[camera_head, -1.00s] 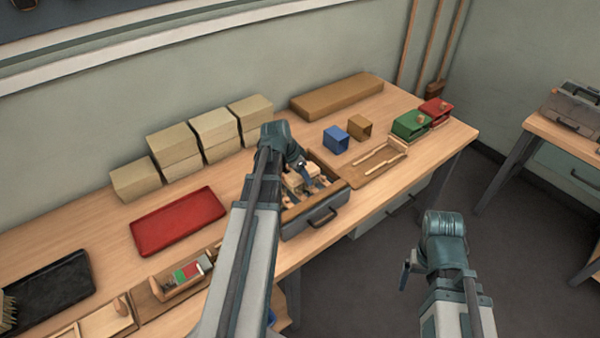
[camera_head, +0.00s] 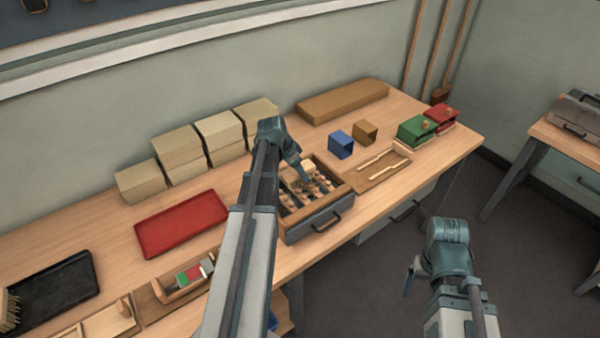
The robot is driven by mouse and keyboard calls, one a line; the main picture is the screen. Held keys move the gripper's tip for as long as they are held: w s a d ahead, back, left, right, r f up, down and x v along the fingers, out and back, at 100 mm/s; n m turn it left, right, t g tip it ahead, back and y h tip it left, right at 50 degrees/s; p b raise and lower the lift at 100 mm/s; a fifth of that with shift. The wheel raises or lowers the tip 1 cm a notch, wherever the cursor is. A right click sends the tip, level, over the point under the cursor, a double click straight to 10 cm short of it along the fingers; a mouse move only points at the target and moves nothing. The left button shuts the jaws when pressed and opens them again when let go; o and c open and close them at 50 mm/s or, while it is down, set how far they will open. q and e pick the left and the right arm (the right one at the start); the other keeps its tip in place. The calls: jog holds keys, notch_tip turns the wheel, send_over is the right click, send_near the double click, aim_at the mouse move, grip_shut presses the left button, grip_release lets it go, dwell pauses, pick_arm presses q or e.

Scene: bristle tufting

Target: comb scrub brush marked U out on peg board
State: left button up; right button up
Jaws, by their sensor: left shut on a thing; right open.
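My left gripper (camera_head: 305,180) reaches over an open grey-and-wood box (camera_head: 335,212) with a handle on its front. It is shut on a small pale wooden piece (camera_head: 294,171), which looks like a brush; my arm partly hides it, and no U mark can be read. The box holds several small pale and dark pieces in rows, too small to tell apart. I cannot tell which thing is the peg board. My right gripper (camera_head: 408,282) is open and empty, off the table's front edge above the floor.
A red tray (camera_head: 181,222) and a black tray (camera_head: 50,292) with a bristled brush (camera_head: 9,312) lie left. Pale blocks (camera_head: 180,150) stand behind. A wooden tray (camera_head: 398,174), a blue bin (camera_head: 340,144), a brown bin (camera_head: 365,132), and green (camera_head: 416,130) and red boxes (camera_head: 441,117) stand right.

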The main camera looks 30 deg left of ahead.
pick_arm(q)
jog(key=a, duration=0.1)
jog(key=w+a, duration=0.1)
jog(key=a, duration=0.1)
jog(key=shift+w+a+f, duration=0.1)
jog(key=shift+w+a, duration=0.05)
jog(key=shift+a, duration=0.05)
jog(key=shift+d, duration=0.1)
jog(key=shift+d, duration=0.15)
jog(key=shift+s+d, duration=0.2)
jog(key=shift+s, duration=0.05)
jog(key=shift+c, duration=0.6)
jog(key=shift+s+d, duration=0.25)
jog(key=shift+d, duration=0.5)
jog(key=shift+s+d, duration=0.25)
jog(key=shift+d, duration=0.45)
jog(key=shift+s+d+f, duration=0.1)
jog(key=shift+s+d, duration=0.2)
jog(key=shift+d, duration=0.35)
jog(key=shift+s+d+r, duration=0.1)
jog(key=shift+s+d, duration=0.15)
jog(key=shift+d, duration=0.35)
jog(key=shift+s+d+f, duration=0.1)
jog(key=shift+s+d, duration=0.2)
jog(key=shift+d, duration=0.35)
